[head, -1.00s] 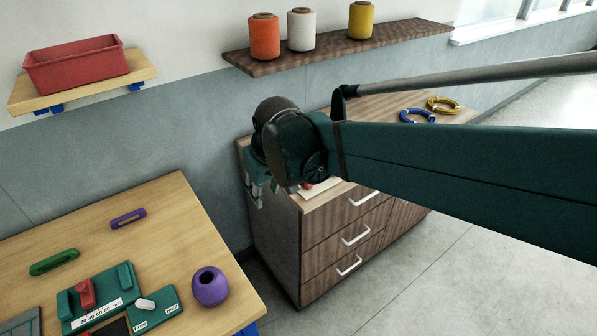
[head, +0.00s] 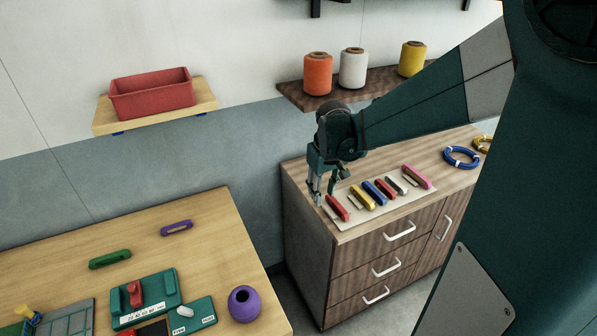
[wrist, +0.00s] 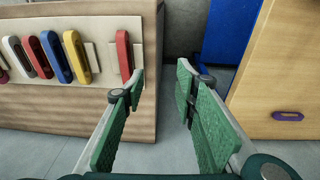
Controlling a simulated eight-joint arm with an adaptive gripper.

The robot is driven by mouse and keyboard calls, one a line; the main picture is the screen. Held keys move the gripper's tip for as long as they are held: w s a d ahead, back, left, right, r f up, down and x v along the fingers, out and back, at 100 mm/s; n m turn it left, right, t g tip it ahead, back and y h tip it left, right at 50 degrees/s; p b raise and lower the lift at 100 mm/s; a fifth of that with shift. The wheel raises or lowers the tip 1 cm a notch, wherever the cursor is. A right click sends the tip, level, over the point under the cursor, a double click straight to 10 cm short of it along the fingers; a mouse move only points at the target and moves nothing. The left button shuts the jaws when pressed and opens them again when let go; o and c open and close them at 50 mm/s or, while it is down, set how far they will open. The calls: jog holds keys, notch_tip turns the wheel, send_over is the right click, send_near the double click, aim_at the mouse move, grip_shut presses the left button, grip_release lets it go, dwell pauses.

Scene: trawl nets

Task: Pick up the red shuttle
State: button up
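One red shuttle (head: 337,208) lies at the near left end of a row on a cream mat (head: 378,212), on top of the wooden cabinet. It also shows in the wrist view (wrist: 124,55), left of the fingers and partly beyond the left fingertip. A second red shuttle (head: 386,189) lies mid-row between the blue and white ones; the wrist view shows it (wrist: 38,57) farther left. My gripper (head: 329,192) hangs at the cabinet's left end, just by the first red shuttle. In the wrist view its green-padded fingers (wrist: 160,80) are spread, with nothing between them.
Yellow (head: 361,198), blue (head: 374,192), white (head: 397,184) and pink (head: 417,176) shuttles share the row. Blue (head: 461,157) and yellow rings lie behind to the right. A shelf with spools (head: 353,70) hangs above. A wooden table (head: 215,245) stands left.

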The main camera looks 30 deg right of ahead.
jog(key=g+p, duration=0.2)
jog(key=p, duration=0.2)
send_near(337, 203)
jog(key=shift+s+d+f+y+p, duration=0.1)
jog(key=shift+f+y+p, duration=0.05)
jog(key=shift+f+p, duration=0.15)
jog(key=shift+s+d+f+y+p, duration=0.1)
jog(key=shift+s+f+y+p, duration=0.1)
jog(key=shift+f, duration=0.2)
jog(key=shift+f, duration=0.1)
jog(key=shift+f, duration=1.25)
jog(key=shift+f, duration=0.1)
jog(key=shift+w+f, duration=0.1)
jog(key=shift+f, duration=2.4)
